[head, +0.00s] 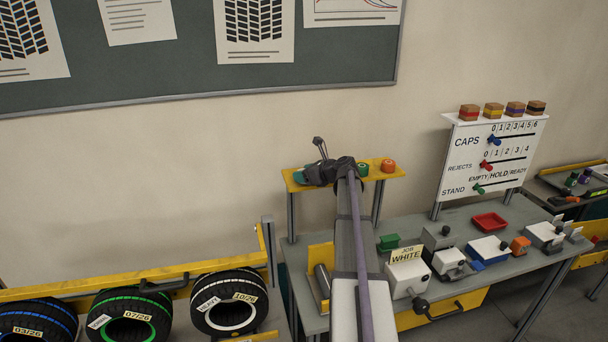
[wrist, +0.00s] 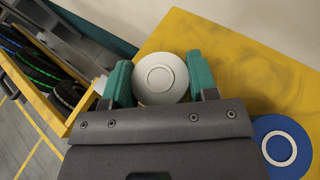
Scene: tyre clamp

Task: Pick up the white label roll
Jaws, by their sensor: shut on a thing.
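The white label roll (wrist: 160,76) shows in the wrist view as a round white disc with a ring on its face. My gripper (wrist: 161,80) is shut on it, with one teal finger against each side. The roll is over the yellow shelf; whether it touches the shelf I cannot tell. In the head view my gripper (head: 306,174) is at the left end of the raised yellow shelf (head: 398,174), and the roll is hidden behind my arm and gripper.
A blue roll (wrist: 283,148) lies close to my gripper's right side. A green roll (head: 363,169) and an orange roll (head: 388,165) are on the shelf's right part. The wall is behind. Tyres (head: 226,304) stand in a rack at lower left; the bench (head: 455,220) holds several devices.

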